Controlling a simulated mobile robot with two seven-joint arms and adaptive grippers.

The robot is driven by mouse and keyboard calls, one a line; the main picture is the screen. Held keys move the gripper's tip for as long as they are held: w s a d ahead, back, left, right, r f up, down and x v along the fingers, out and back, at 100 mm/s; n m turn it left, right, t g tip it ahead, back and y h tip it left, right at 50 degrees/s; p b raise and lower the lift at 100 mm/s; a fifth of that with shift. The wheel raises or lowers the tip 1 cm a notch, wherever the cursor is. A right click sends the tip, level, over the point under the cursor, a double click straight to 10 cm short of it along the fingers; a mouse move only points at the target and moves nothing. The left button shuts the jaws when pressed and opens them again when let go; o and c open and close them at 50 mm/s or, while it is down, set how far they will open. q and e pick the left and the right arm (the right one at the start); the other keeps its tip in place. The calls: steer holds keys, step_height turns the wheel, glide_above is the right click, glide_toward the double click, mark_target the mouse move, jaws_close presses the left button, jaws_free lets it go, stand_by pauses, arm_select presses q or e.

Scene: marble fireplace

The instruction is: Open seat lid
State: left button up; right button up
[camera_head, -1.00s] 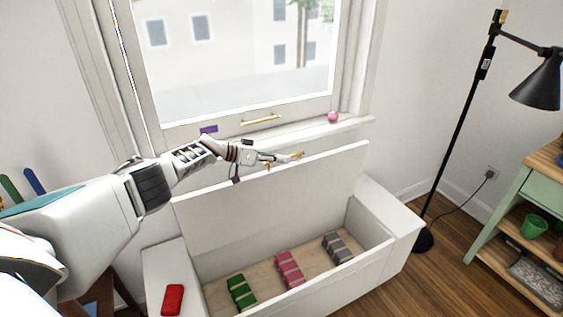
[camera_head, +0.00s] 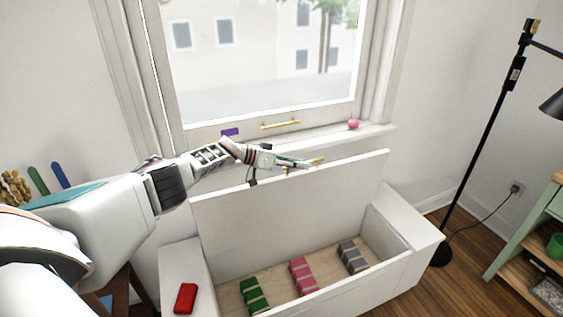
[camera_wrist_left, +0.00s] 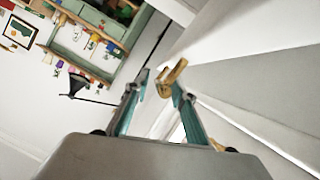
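The white window-seat chest has its lid (camera_head: 290,205) standing raised, leaning near the window side. The box interior is open to view. A gold handle (camera_head: 305,163) shows at the lid's upper edge. My left gripper (camera_head: 306,164) is at this edge, beside the handle. In the left wrist view its two teal fingers (camera_wrist_left: 160,92) are apart, with the gold handle (camera_wrist_left: 171,77) at the tip of the right-hand finger. Whether they touch is unclear. My right gripper is out of view.
Green (camera_head: 254,296), pink (camera_head: 304,277) and grey (camera_head: 352,257) blocks lie inside the seat. A red object (camera_head: 186,298) lies on its left end. A black floor lamp (camera_head: 478,150) and green shelf (camera_head: 525,225) stand at right. A pink ball (camera_head: 353,124) sits on the windowsill.

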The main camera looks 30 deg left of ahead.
arm_select(q)
steer(key=v, duration=1.1)
steer(key=shift+s+a+r, duration=0.1)
steer(key=shift+s+a, duration=0.1)
steer(key=shift+s, duration=0.05)
